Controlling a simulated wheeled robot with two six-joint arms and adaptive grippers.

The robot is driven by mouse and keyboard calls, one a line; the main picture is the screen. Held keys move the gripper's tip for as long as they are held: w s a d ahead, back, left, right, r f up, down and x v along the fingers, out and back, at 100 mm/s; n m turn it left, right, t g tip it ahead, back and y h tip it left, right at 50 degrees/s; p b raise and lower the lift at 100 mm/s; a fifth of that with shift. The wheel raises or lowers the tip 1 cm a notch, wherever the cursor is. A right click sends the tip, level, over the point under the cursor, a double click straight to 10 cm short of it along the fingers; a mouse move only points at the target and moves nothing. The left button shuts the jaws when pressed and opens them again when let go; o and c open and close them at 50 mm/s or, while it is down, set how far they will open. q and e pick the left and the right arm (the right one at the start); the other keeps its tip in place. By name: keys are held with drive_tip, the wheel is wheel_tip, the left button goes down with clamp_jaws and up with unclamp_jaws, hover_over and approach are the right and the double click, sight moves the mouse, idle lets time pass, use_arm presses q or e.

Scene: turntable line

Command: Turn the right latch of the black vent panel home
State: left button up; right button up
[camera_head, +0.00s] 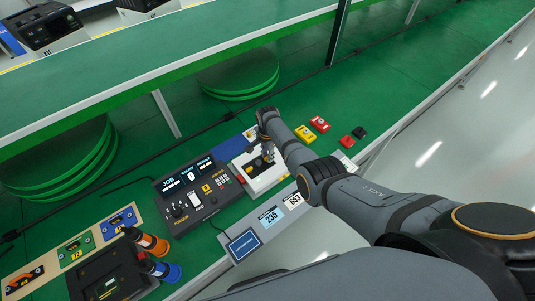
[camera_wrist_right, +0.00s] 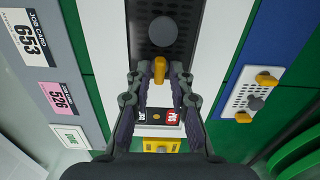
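The black vent panel (camera_wrist_right: 143,45), perforated and with a grey round knob, is set in a white housing (camera_wrist_right: 105,55); in the head view the housing (camera_head: 260,183) is partly hidden by my right arm. A yellow latch (camera_wrist_right: 160,70) is at the panel's near end in the wrist view. My right gripper (camera_wrist_right: 160,78) is open, with one fingertip on each side of that latch and a small gap visible on both sides. It also shows above the housing in the head view (camera_head: 267,153). My left gripper is not in view.
A white perforated plate (camera_wrist_right: 256,98) with yellow latches lies on a blue mat to the right. A control console (camera_head: 195,191) stands left of the housing. Red (camera_head: 320,124) and yellow (camera_head: 305,134) blocks lie beyond my arm. Job cards (camera_wrist_right: 35,38) line the near edge.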

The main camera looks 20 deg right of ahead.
wheel_tip(320, 180, up, 12)
idle(0.4)
idle(0.4)
